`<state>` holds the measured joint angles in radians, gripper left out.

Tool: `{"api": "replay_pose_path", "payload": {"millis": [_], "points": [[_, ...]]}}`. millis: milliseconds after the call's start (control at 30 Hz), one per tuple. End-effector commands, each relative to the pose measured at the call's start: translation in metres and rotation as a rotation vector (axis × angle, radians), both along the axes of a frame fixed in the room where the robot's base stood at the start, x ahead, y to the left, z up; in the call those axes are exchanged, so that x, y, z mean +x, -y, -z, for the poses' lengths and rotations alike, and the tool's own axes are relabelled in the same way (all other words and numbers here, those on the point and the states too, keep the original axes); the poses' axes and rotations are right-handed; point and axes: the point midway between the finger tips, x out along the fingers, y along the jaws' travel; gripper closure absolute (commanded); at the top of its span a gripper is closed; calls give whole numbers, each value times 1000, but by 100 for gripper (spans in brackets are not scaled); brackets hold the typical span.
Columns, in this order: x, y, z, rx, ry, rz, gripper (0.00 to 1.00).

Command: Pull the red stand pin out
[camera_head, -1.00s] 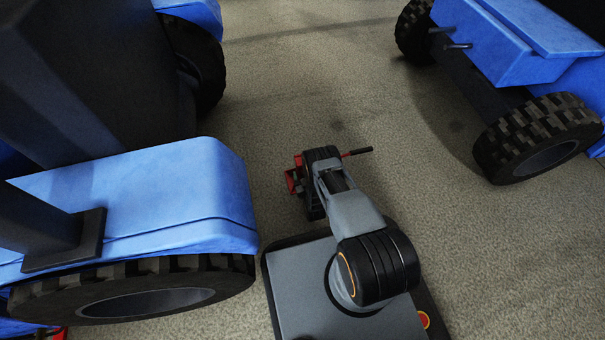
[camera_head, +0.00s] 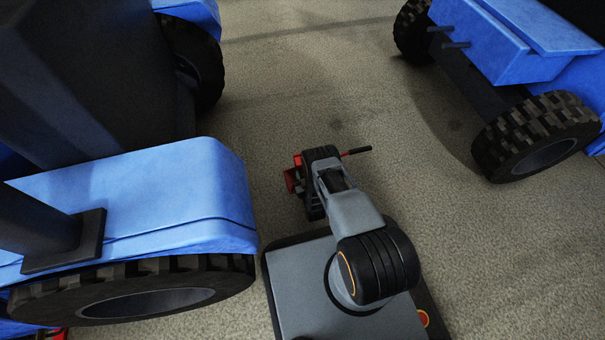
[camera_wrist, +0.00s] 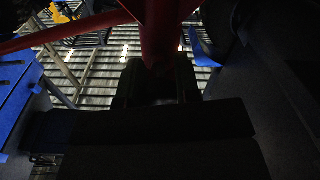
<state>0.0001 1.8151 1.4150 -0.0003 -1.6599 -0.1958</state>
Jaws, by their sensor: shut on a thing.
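In the wrist view a dark red bar (camera_wrist: 160,32) comes down between the dark fingers of my gripper (camera_wrist: 156,80), which is shut on it. A thinner red bar (camera_wrist: 65,32) slants off to the left. The picture is too dark to tell which red part is the pin. In the head view red parts (camera_head: 292,180) show just left of my arm's end. A thin rod, red near the arm with a black end (camera_head: 358,151), sticks out to the right. My arm hides the fingers and most of the red stand there.
A blue machine (camera_head: 130,190) with a big black tyre (camera_head: 130,290) stands close on the left. Another blue machine (camera_head: 500,40) with treaded wheels (camera_head: 540,135) stands at the right. Bare grey floor (camera_head: 300,80) lies between them.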

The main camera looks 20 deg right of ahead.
Motion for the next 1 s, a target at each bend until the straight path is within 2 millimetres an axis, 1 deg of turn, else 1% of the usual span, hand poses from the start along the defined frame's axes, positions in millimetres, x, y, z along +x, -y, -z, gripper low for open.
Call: {"api": "replay_pose_path", "payload": {"millis": [100,200,433,467,500,733,1000], "points": [[-17,0,-2,-1,-5,1,100],[-29,0,-1,-1,-3,1,100],[-29,1,0,-1,-1,1,100],[-29,1,0,-1,-1,1,69],[-29,1,0,-1,-1,1,65],[-29,0,0,-1,-1,1,43],[-30,0,0,-1,-1,0,43]]}}
